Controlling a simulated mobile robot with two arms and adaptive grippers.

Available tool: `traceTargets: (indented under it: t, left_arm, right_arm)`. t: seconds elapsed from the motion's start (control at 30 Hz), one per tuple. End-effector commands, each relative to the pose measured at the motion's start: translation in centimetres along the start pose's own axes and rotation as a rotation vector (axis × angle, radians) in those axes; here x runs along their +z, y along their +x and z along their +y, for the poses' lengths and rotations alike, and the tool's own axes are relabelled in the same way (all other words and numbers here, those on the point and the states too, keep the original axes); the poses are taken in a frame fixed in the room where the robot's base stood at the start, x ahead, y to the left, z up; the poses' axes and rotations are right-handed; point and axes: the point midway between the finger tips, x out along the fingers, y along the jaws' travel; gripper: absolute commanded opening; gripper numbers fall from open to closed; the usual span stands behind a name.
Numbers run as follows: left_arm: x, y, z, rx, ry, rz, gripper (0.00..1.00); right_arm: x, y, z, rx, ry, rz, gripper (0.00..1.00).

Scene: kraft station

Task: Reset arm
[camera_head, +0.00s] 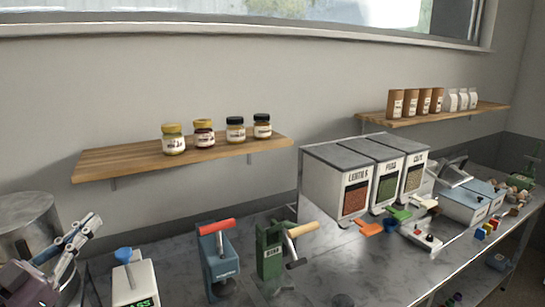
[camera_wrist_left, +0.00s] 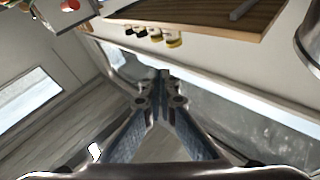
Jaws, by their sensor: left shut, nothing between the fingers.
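My left gripper (camera_head: 80,232) is at the left edge of the head view, raised in front of a large metal pot (camera_head: 28,222). In the left wrist view my left gripper (camera_wrist_left: 162,78) has its two fingers together, with nothing between them. The fingers point toward the counter and wall area and touch no object that I can see. My right gripper is not in either view.
A marble counter (camera_head: 330,262) holds a blue press (camera_head: 217,262), a green press (camera_head: 270,250), a white scale (camera_head: 133,280) and labelled bins (camera_head: 340,195). A wooden shelf (camera_head: 110,165) with several jars and another shelf (camera_head: 375,120) with bags hang on the wall.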

Motion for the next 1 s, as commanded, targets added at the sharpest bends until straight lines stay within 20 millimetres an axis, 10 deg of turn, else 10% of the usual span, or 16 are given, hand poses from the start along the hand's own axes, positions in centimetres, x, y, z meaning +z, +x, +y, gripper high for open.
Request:
traceTargets:
  t: [0.27, 0.5, 0.7, 1.0]
  left_arm:
    - [13.9, -6.9, 0.8, -0.433, -0.059, -0.364, 0.0]
    - [24.6, -17.1, 10.1, -0.51, -0.12, -0.901, 0.0]
    - [27.7, -24.1, 19.7, -0.369, -0.17, -1.257, 0.0]
    - [26.7, -30.4, 30.2, -0.086, -0.23, -1.553, 0.0]
  right_arm:
    - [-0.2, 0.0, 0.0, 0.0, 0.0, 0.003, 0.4]
    - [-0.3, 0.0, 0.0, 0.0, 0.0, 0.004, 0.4]
    - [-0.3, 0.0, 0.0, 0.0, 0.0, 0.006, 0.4]
    - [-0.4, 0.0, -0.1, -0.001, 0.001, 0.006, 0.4]
